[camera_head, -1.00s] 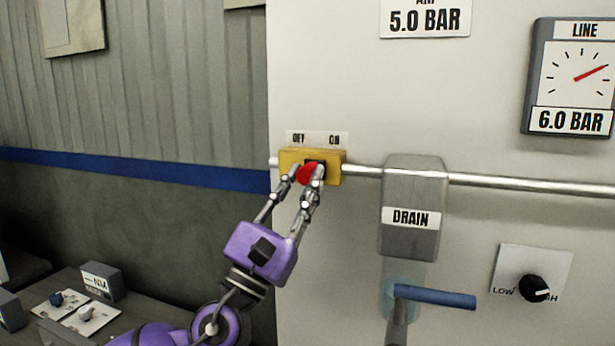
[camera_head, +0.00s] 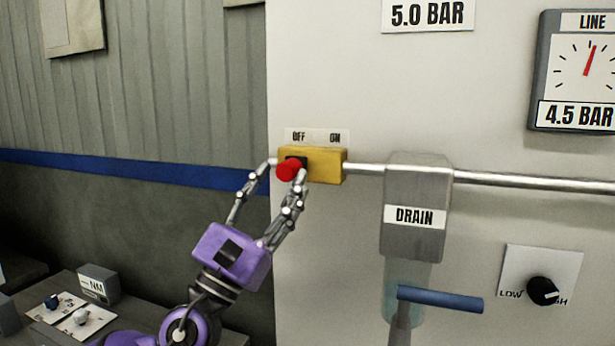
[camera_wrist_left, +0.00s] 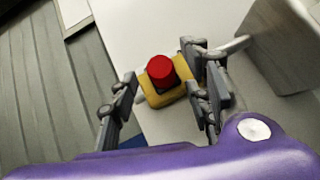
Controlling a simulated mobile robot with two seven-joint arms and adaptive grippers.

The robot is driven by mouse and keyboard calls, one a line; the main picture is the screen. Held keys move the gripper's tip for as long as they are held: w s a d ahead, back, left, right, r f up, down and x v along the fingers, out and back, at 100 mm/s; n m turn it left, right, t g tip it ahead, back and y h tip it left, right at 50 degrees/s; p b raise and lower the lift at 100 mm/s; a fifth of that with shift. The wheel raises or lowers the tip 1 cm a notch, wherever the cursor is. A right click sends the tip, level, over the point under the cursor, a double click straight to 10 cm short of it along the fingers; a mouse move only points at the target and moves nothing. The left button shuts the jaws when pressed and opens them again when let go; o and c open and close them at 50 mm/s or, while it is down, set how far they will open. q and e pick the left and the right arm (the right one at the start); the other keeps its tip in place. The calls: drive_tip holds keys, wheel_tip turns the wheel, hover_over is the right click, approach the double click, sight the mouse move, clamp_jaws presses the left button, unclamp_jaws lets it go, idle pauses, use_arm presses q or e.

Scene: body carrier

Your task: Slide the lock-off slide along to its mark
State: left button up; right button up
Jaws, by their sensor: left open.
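The lock-off slide is a red knob (camera_head: 288,169) on a yellow block (camera_head: 326,165) fitted on the metal pipe. The knob stands at the left end of the block, below the OFF mark (camera_head: 299,136); ON is at the right of the label. My left gripper (camera_head: 283,168) is open, with one finger on each side of the knob. In the left wrist view the red knob (camera_wrist_left: 161,71) sits between the spread fingers, with a gap on its left; the right finger is close to the yellow block (camera_wrist_left: 165,97). My right gripper is not in view.
The pipe (camera_head: 520,182) runs right through the grey DRAIN unit (camera_head: 417,180), which has a blue-handled lever (camera_head: 440,299) below. A line gauge (camera_head: 579,72) reads 4.5 BAR. A LOW/HIGH dial (camera_head: 542,290) is at lower right. Small controls (camera_head: 68,309) lie at lower left.

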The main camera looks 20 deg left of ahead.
use_arm(q)
drive_tip(key=b+v, duration=0.2)
drive_tip(key=v, duration=0.3)
drive_tip(key=shift+s+a+f, duration=0.1)
drive_tip(key=shift+s+f, duration=0.15)
use_arm(e)
drive_tip(key=shift+g, duration=0.3)
drive_tip(key=s+f, duration=0.1)
drive_tip(key=f, duration=0.1)
drive_tip(key=s+f, duration=0.1)
drive_tip(key=shift+s+f, duration=0.4)
